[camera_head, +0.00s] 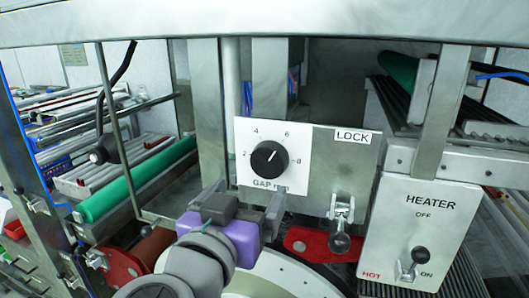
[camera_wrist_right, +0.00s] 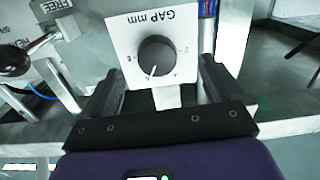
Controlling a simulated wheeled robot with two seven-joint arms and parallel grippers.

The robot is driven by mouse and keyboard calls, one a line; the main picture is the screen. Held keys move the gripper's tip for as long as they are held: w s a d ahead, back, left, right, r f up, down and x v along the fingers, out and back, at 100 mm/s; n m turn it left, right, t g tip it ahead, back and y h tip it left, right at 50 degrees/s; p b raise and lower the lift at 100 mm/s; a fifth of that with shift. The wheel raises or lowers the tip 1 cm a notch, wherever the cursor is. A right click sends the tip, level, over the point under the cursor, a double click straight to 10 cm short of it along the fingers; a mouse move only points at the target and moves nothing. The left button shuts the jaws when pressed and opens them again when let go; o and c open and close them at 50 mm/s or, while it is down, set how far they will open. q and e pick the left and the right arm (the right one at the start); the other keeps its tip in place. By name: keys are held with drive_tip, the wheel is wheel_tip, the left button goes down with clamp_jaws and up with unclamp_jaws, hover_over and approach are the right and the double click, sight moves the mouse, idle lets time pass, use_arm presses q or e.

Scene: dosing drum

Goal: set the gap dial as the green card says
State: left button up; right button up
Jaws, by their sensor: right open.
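The gap dial (camera_head: 269,159) is a round black knob with a white pointer line on a white plate marked 2, 4, 6, 8 and "GAP mm". The dial also shows upside down in the right wrist view (camera_wrist_right: 157,57). My right gripper (camera_head: 243,202) is open and empty, below and in front of the dial. Its fingers stand apart on either side of the plate's lower part in the wrist view, not touching the knob. No green card can be made out. My left gripper is not in view.
Right of the dial, a lock lever (camera_head: 340,240) hangs down below a LOCK label (camera_head: 352,136); a FREE label (camera_wrist_right: 52,8) shows in the wrist view. Further right is a heater box (camera_head: 425,225) with its lever low. A red part (camera_head: 315,244) lies beneath. Steel posts flank the panel.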

sight(267, 165)
drive_tip(key=shift+m, duration=0.3)
drive_tip(key=x, duration=0.2)
drive_tip(key=r+p+x, duration=0.1)
drive_tip(key=x, duration=0.4)
drive_tip(key=shift+d+r, duration=0.2)
drive_tip(key=shift+d, duration=0.15)
drive_tip(key=shift+s, duration=0.1)
drive_tip(key=c, duration=1)
